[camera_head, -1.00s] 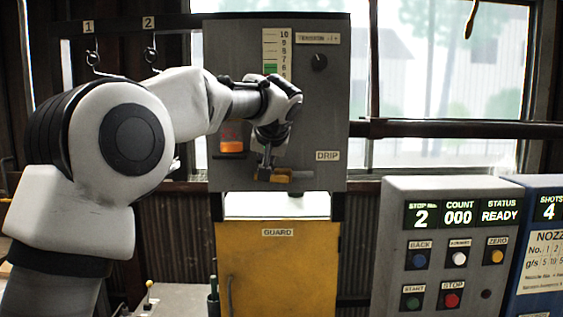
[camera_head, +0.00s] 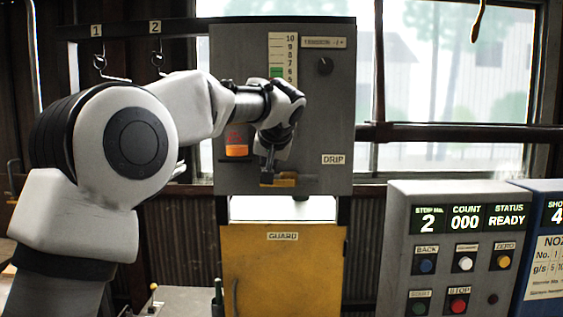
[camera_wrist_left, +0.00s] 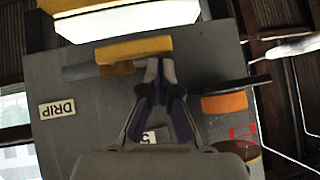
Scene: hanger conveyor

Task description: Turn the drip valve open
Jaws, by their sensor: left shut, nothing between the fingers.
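The drip valve has a yellow lever (camera_head: 284,181) at the lower edge of a grey panel, left of and below the DRIP label (camera_head: 333,159). In the left wrist view the yellow lever (camera_wrist_left: 133,48) lies across a grey pipe (camera_wrist_left: 90,70), roughly in line with it. My left gripper (camera_head: 267,180) is at the lever's left end. It is shut and empty; its fingertips also show in the left wrist view (camera_wrist_left: 160,68), beside the lever's end. I cannot tell whether they touch it. My right gripper is not in view.
An orange lamp or button (camera_head: 237,151) sits on the panel just left of my gripper. A yellow guard door (camera_head: 280,270) is below. A control box (camera_head: 450,245) with several buttons stands at the right. A rail with numbered hooks (camera_head: 100,62) runs at the upper left.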

